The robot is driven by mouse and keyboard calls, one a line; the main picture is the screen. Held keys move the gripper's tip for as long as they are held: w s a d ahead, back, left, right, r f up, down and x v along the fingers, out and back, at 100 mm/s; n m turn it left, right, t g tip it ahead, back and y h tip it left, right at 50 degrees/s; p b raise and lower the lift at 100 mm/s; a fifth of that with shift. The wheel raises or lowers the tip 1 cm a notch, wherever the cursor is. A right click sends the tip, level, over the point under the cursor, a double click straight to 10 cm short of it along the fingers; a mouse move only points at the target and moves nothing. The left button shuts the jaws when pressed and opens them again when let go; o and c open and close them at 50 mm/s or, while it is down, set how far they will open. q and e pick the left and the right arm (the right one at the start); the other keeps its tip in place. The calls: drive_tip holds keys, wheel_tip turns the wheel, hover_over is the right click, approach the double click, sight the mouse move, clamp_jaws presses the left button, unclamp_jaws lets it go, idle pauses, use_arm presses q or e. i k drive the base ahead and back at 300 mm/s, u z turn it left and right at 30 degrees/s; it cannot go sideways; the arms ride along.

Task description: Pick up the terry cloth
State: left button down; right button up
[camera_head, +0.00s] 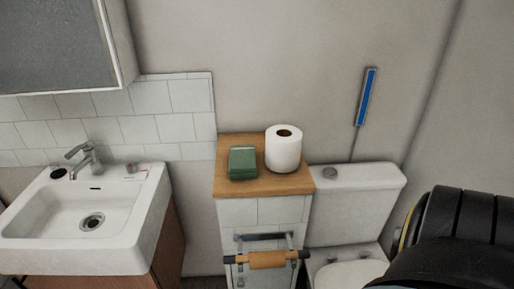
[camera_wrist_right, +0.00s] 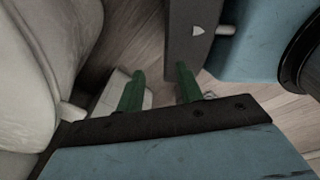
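A green folded block (camera_head: 243,162), which looks like the terry cloth, lies on the wooden top (camera_head: 226,187) of a small tiled ledge, left of a toilet roll. My right gripper (camera_wrist_right: 160,88) shows only in the right wrist view. Its two green fingers are apart with nothing between them, and it points down toward the floor, with no cloth near it. My left gripper is in neither view. A black part of my own right arm fills the lower right of the head view.
A white toilet roll (camera_head: 284,149) stands close beside the cloth. A white sink (camera_head: 45,232) with a tap is on the left, and a toilet cistern (camera_head: 355,205) on the right. A bar with a brown roll (camera_head: 267,259) hangs below the ledge.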

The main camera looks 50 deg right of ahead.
sight(242, 163)
drive_tip(key=z, duration=1.45)
